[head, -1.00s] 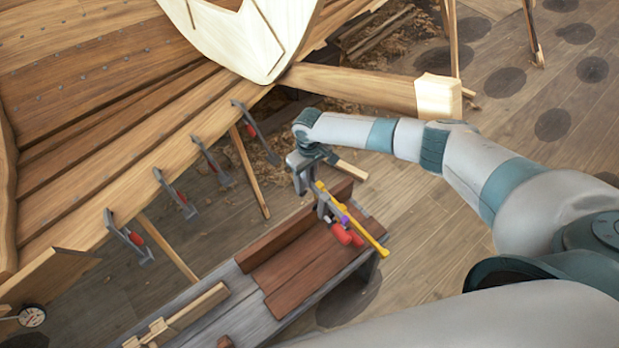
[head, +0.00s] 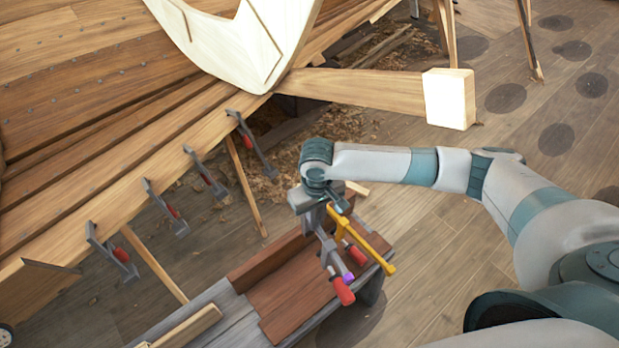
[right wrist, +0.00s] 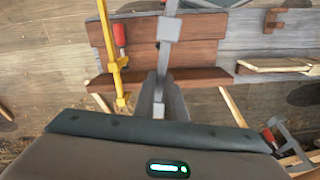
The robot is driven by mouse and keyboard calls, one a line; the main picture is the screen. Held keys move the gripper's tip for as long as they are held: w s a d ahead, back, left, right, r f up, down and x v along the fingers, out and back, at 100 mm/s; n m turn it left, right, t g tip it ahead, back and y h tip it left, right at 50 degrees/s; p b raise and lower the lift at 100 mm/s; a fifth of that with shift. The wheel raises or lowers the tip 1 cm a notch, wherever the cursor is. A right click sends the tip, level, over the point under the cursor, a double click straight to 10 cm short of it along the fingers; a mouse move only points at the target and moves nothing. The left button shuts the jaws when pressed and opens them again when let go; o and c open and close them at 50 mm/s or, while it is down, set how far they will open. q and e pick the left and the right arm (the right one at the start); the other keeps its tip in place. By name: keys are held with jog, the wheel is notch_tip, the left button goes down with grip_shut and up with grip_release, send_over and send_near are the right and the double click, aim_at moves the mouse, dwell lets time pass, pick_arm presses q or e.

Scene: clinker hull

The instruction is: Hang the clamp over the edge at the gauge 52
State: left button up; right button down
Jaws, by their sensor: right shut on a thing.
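My right gripper (head: 326,202) is shut on a grey clamp (head: 327,248) with a red handle (head: 342,291) and a purple band, over the bench. The clamp's grey bar also shows between the fingers (right wrist: 158,98) in the right wrist view (right wrist: 166,55). The hull's lower plank edge (head: 120,212) runs along the left of the head view, with several similar clamps hanging from it. A round dial, perhaps the gauge (head: 5,335), is cut off at the lower left corner; its number cannot be read. My left gripper is not in view.
A yellow clamp (head: 365,242) with a red handle is close beside the held clamp, at the bench's right end. The bench (head: 237,318) carries reddish boards (head: 290,290). A prop (head: 245,175) stands between bench and hull. A thick beam (head: 370,90) lies behind my arm.

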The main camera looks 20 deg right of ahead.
aim_at(334, 247)
jog(key=shift+m, duration=0.7)
jog(key=s+b, duration=0.1)
jog(key=s, duration=0.1)
jog(key=s+d+r+b, duration=0.1)
jog(key=s+b, duration=0.1)
jog(key=s, duration=0.1)
jog(key=s+b, duration=0.1)
jog(key=s, duration=0.2)
jog(key=shift+s+d+r+b, duration=0.15)
jog(key=shift+d+r+b, duration=0.05)
jog(key=shift+d+b, duration=0.2)
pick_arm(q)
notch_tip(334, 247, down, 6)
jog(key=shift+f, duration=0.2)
pick_arm(e)
jog(key=shift+s+d+r, duration=0.15)
jog(key=shift+s+r, duration=0.15)
jog(key=shift+s, duration=0.2)
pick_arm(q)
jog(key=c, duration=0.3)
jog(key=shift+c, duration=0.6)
pick_arm(e)
jog(key=shift+s, duration=0.1)
